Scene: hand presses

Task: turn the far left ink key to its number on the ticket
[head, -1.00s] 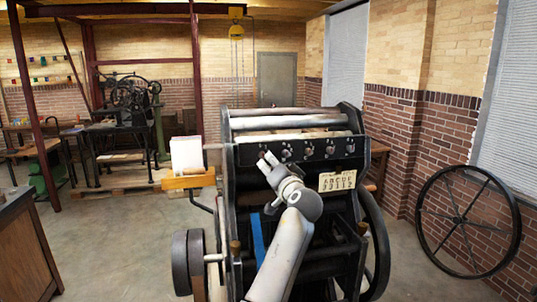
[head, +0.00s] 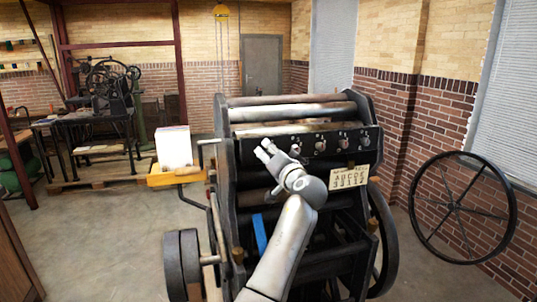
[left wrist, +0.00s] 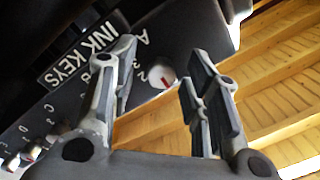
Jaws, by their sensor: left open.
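The press's black ink key panel (head: 308,146) carries a row of small round keys. My left gripper (head: 263,147) is at its left end and covers the far left key in the head view. In the left wrist view that key (left wrist: 162,78) is a pale round dial with a red mark, beside the letter A and the numbers 2 and 3. It shows between the spread fingers of my left gripper (left wrist: 160,65), beyond the tips, with no clear contact. The ticket (head: 349,178) shows A B C D E above a row of digits; the first looks like 3. My right gripper is not in view.
A yellow bracket (head: 175,177) with a white paper stack (head: 174,147) juts from the press's left side. A large spoked wheel (head: 462,208) stands by the brick wall at right. Other ink keys (head: 320,145) sit close to the right of my gripper. The floor at left is clear.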

